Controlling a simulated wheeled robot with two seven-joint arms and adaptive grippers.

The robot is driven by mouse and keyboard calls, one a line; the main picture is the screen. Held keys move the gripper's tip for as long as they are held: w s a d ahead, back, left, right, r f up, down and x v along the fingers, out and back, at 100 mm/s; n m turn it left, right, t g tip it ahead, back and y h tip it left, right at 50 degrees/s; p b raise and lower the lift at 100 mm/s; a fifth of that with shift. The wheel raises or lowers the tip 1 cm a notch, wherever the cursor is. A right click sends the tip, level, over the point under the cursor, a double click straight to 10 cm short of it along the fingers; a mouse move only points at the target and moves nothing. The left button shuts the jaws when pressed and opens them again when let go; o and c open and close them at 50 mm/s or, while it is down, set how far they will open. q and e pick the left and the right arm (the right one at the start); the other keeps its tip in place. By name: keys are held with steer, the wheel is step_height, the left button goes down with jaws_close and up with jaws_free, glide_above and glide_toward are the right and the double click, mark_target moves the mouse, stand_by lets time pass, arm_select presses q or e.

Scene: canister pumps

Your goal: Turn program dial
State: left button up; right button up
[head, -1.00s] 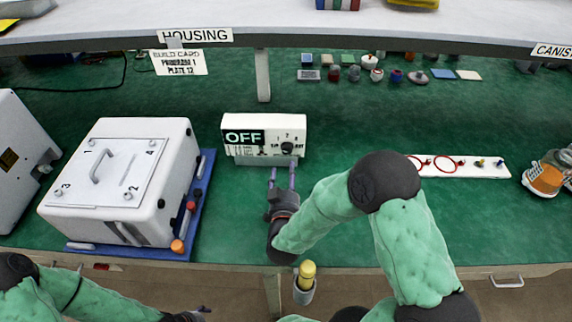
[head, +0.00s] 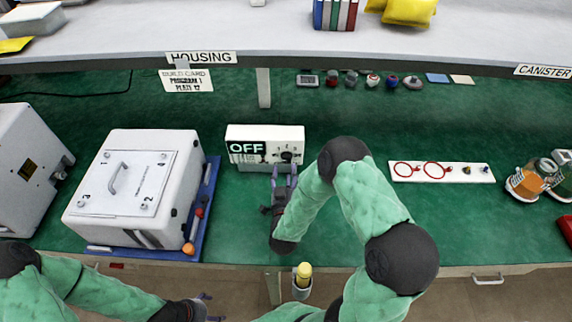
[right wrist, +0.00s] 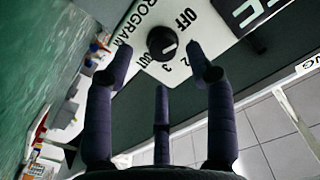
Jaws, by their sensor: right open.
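The program dial is a round black knob with a white mark, on the front of a white control box (head: 256,133). It shows in the head view (head: 286,157) and large in the right wrist view (right wrist: 161,43), ringed by labels such as OFF, 2 and 3. The box's display reads OFF. My right gripper (head: 284,171) is open and empty just in front of the dial. In the right wrist view its fingers (right wrist: 160,74) are spread to either side of the knob, with no contact visible. My left gripper (head: 207,308) is low at the bottom edge, fingers apart and empty.
A white housing (head: 135,187) on a blue tray (head: 211,180) stands left of the control box. A white strip with red rings (head: 441,172) lies to the right, with orange-labelled jars (head: 527,180) beyond. A shelf (head: 380,48) overhangs the bench. A build card (head: 187,80) hangs below it.

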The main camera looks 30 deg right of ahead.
mark_target(286, 162)
steer(key=shift+x, duration=2.1)
steer(key=c, duration=1)
steer(key=shift+s, duration=0.1)
jaws_close()
